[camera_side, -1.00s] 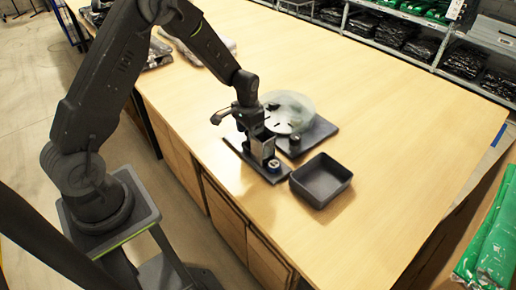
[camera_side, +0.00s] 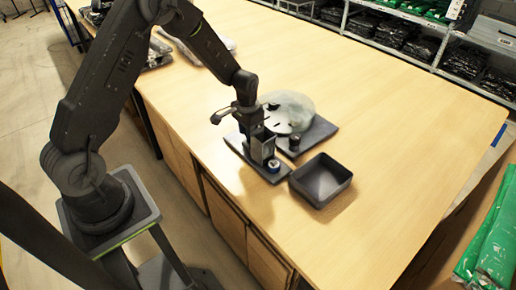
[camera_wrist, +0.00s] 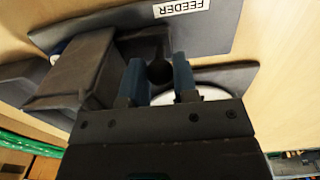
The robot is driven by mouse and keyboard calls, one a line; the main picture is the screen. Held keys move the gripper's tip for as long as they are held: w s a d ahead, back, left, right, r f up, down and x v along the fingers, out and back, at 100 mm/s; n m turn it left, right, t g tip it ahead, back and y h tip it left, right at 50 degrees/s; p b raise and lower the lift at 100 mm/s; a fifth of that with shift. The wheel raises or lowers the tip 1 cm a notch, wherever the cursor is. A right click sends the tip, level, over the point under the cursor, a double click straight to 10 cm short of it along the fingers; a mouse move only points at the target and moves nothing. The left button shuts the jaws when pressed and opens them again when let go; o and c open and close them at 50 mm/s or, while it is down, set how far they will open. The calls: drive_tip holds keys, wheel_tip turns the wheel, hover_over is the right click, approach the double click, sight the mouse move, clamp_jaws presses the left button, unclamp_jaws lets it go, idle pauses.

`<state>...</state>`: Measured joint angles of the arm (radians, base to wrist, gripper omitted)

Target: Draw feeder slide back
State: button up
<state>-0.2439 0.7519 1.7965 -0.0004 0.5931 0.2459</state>
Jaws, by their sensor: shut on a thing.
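The feeder is a dark base plate (camera_side: 236,143) on the table, with a dark upright box-like housing (camera_side: 262,148) and a small blue-and-white round part (camera_side: 273,165) at its front end. In the wrist view the plate carries a white FEEDER label (camera_wrist: 182,8), and the housing (camera_wrist: 80,68) lies left of my fingers. My gripper (camera_wrist: 158,80) has blue-grey fingers closed around a dark round knob (camera_wrist: 160,70) beside the housing. In the side view my gripper is at the feeder, its fingertips largely hidden.
A dark square plate (camera_side: 322,131) with a pale translucent disc (camera_side: 290,108) and a small dark knob (camera_side: 294,143) stands behind the feeder. An empty dark tray (camera_side: 321,180) is to the right. Bagged garments lie at the far left. The table's right side is clear.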

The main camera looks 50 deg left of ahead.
drive_tip(key=shift+a, duration=3.1)
drive_tip(key=o, duration=0.7)
drive_tip(key=shift+o, duration=0.2)
drive_tip(key=shift+r, duration=0.1)
wheel_tip(320, 180, up, 7)
drive_tip(key=shift+d, duration=0.1)
